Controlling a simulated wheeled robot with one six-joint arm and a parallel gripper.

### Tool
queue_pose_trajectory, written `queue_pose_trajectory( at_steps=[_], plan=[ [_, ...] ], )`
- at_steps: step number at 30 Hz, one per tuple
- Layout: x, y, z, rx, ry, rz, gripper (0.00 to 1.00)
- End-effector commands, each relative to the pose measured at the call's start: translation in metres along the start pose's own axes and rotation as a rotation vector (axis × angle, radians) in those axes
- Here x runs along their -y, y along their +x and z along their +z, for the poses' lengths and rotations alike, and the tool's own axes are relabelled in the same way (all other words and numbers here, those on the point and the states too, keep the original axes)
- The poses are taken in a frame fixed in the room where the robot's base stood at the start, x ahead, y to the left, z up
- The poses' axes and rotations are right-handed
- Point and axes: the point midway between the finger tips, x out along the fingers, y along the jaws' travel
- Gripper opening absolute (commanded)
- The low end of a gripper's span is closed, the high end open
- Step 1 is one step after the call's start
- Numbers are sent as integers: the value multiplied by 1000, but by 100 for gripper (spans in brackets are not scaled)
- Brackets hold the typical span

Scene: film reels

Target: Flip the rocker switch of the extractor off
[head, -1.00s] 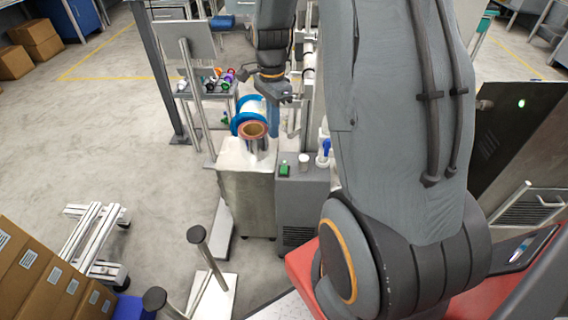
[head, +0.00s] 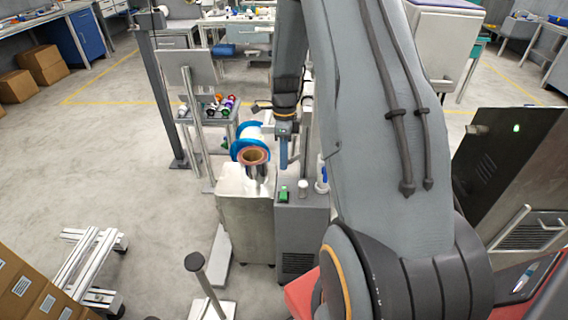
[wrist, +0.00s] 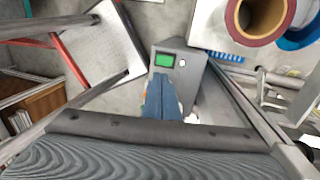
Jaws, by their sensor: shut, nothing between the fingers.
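The extractor (head: 303,240) is a dark grey box standing on the floor beside a metal cabinet. The green rocker switch (head: 283,194) sits on its top, and a small pale knob (head: 303,188) is to its right. In the wrist view the green switch (wrist: 163,59) shows on the grey top, just beyond the fingers. My gripper (head: 285,168) has blue fingers, is shut and empty, and points down above the extractor's top, close to the switch. In the wrist view the gripper (wrist: 158,80) appears just below the switch. I cannot tell whether the tips touch anything.
A blue-flanged reel (head: 247,140) with a copper-coloured core stands over the metal cabinet (head: 240,215) just left of the extractor. A white-and-blue bottle (head: 321,178) is close on the right. A cart with coloured spools (head: 205,125) is behind. Open floor lies to the left.

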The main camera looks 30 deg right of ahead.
Motion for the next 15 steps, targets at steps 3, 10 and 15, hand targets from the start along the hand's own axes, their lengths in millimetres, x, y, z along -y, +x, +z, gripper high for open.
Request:
queue_pose_trajectory(
  at_steps=[3, 10, 15],
  plan=[
    [-2, 23, 0, -1, 0, 4, 0],
    [-2, 65, 0, -1, -1, 4, 0],
    [-2, 91, 0, -1, -2, 3, 0]
  ],
)
